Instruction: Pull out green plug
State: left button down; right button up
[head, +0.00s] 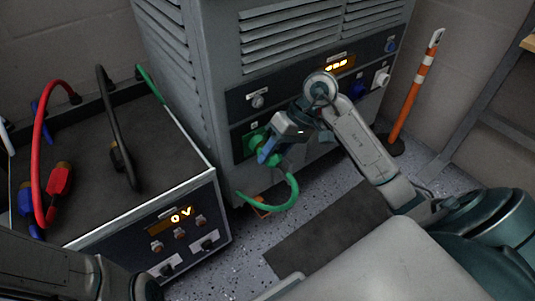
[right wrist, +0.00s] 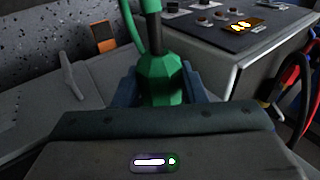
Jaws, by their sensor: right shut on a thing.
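The green plug (right wrist: 160,80) is faceted and sits between the blue fingers of my right gripper (right wrist: 160,92) in the right wrist view. My right gripper (head: 268,151) is shut on it, right in front of the green socket panel (head: 250,141) low on the grey cabinet (head: 225,75). Its green cable (head: 285,203) curls down below the gripper in the head view. The fingers hide the plug's front end, so I cannot tell how deep it sits in the socket. My left arm shows at the bottom left, but its gripper is out of view.
A lower unit (head: 155,165) at the left bears red (head: 38,130), black (head: 108,110) and blue cables and a display reading 0V (head: 181,214). An orange and white post (head: 412,90) stands at the right. A dark mat (head: 325,235) lies on the speckled floor.

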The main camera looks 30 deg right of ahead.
jog(key=shift+s+d+b, duration=0.1)
jog(key=shift+s+b, duration=0.7)
jog(key=shift+s, duration=0.6)
jog(key=s+b, duration=0.2)
jog(key=s, duration=0.3)
jog(key=shift+d+b, duration=0.15)
jog(key=shift+b, duration=0.15)
jog(key=shift+r, duration=0.1)
